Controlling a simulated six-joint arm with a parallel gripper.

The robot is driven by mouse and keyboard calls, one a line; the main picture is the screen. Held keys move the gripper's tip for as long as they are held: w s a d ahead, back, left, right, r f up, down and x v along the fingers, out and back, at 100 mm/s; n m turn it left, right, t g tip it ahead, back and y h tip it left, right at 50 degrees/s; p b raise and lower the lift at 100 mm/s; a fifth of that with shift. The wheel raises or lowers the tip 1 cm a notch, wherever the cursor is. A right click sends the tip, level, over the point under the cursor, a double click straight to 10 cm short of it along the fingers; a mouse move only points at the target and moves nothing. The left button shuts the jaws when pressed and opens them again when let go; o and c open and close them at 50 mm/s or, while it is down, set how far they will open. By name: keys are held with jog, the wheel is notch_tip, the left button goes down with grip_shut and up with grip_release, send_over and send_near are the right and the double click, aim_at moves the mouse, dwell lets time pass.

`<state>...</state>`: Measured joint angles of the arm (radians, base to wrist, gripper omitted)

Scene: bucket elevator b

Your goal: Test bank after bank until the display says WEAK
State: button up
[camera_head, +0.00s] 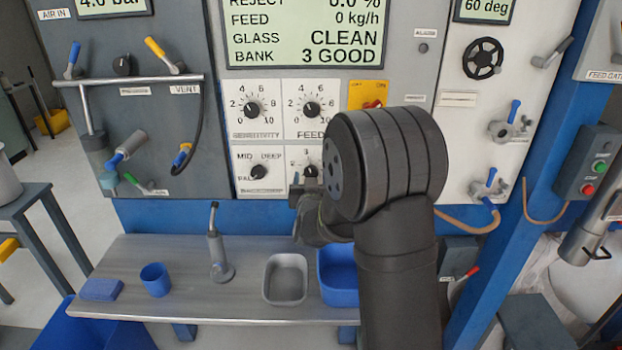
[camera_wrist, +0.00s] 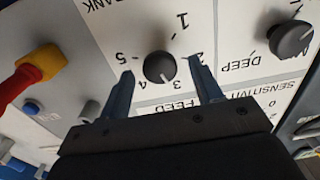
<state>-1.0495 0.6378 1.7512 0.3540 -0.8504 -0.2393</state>
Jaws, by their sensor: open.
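The display (camera_head: 305,35) reads GLASS CLEAN and BANK 3 GOOD. The BANK selector is a black round knob (camera_head: 311,171) on a white plate low on the panel. It also shows in the wrist view (camera_wrist: 160,67), upside down, with numbers 1 to 5 around it. My gripper (camera_wrist: 160,70) is open, its two fingers on either side of this knob with visible gaps; I cannot tell how deep they reach. In the head view my gripper (camera_head: 304,192) is at the knob's lower edge, partly hidden by my arm.
The MID/DEEP knob (camera_head: 258,172) sits just left, with the sensitivity (camera_head: 252,110) and feed (camera_head: 311,109) knobs above. A yellow plate with a red switch (camera_head: 373,104) is up right. Below, a bench (camera_head: 195,300) carries a grey tray (camera_head: 286,279), blue bin (camera_head: 338,277) and blue cup (camera_head: 155,279).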

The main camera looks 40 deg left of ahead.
jog(key=shift+w+a, duration=0.3)
jog(key=shift+c, duration=0.5)
jog(key=c, duration=0.9)
jog(key=shift+m, duration=0.3)
jog(key=m, duration=0.5)
jog(key=shift+s+m, duration=0.1)
jog(key=shift+m, duration=0.2)
jog(key=m, duration=0.5)
jog(key=shift+r+m, duration=0.1)
jog(key=shift+m, duration=0.3)
